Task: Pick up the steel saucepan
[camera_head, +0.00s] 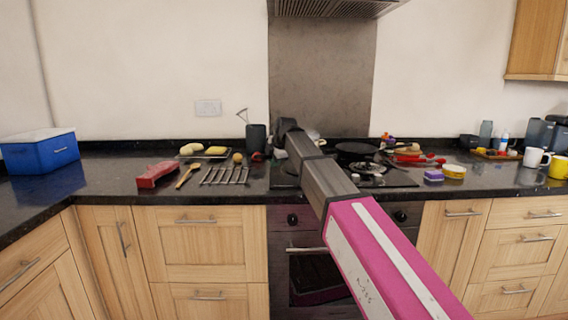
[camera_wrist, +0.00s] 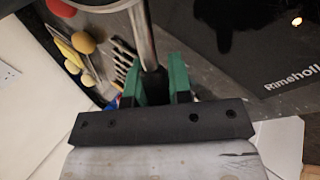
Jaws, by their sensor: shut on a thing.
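The steel saucepan (camera_wrist: 143,35) shows at the top of the wrist view as a shiny handle and a curved metal edge; most of its body is out of frame. My gripper (camera_wrist: 157,72) has its green fingers shut on the dark lower part of the handle. In the head view my arm reaches over the hob, and its dark wrist (camera_head: 287,128) hides the fingers and most of the pan. I cannot tell whether the pan touches the hob.
A black frying pan (camera_head: 356,149) sits at the back of the hob. A dark utensil pot (camera_head: 256,137) stands left of my wrist. A metal rack (camera_head: 225,175), wooden spoon (camera_head: 187,175) and red box (camera_head: 155,175) lie left. A purple sponge (camera_head: 433,176) lies right.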

